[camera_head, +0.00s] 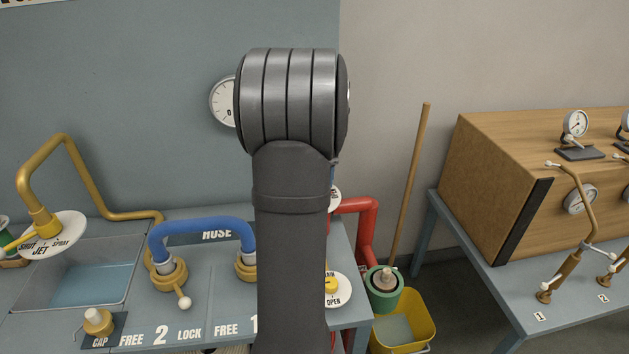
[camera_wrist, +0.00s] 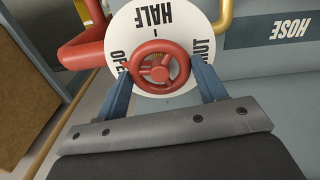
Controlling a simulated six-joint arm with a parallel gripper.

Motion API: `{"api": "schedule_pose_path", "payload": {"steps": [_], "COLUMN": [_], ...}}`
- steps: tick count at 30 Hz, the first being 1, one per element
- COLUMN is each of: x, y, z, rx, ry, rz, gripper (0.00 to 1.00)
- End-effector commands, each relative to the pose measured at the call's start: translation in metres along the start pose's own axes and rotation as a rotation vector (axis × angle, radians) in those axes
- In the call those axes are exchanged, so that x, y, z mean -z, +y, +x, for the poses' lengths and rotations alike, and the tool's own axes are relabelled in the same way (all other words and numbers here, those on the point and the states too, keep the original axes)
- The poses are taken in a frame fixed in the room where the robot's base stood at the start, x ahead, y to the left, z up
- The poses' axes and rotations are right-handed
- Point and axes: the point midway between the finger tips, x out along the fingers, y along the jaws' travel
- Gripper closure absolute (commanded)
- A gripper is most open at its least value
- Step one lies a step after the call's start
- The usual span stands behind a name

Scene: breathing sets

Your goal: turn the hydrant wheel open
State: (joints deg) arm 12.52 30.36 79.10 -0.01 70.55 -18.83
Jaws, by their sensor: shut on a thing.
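The red hydrant wheel (camera_wrist: 152,69) shows in the wrist view in front of a white round dial (camera_wrist: 150,20). The dial reads HALF, with OPEN partly covered on the left and SHUT partly covered on the right; the lettering is upside down. My gripper (camera_wrist: 161,68) has its two blue fingers on either side of the wheel, shut on its rim.
A red pipe (camera_head: 367,225) stands right of my arm, and shows beside the wheel (camera_wrist: 82,50). A blue hose (camera_head: 200,228) sits left on the bench. A yellow bucket (camera_head: 408,320), a broom handle (camera_head: 411,175) and a wooden box (camera_head: 520,185) are to the right.

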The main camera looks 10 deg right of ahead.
Motion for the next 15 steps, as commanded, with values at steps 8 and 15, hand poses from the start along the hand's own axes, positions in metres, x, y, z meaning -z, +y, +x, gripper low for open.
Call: {"api": "schedule_pose_path", "payload": {"steps": [8, 15], "x": [0.0004, 0.0004], "y": [-0.0001, -0.0001], "z": [-0.0002, -0.0001], "rx": [0.000, 0.000], "ry": [0.001, 0.001], "rz": [-0.086, -0.103], "gripper": [0.59, 0.59]}}
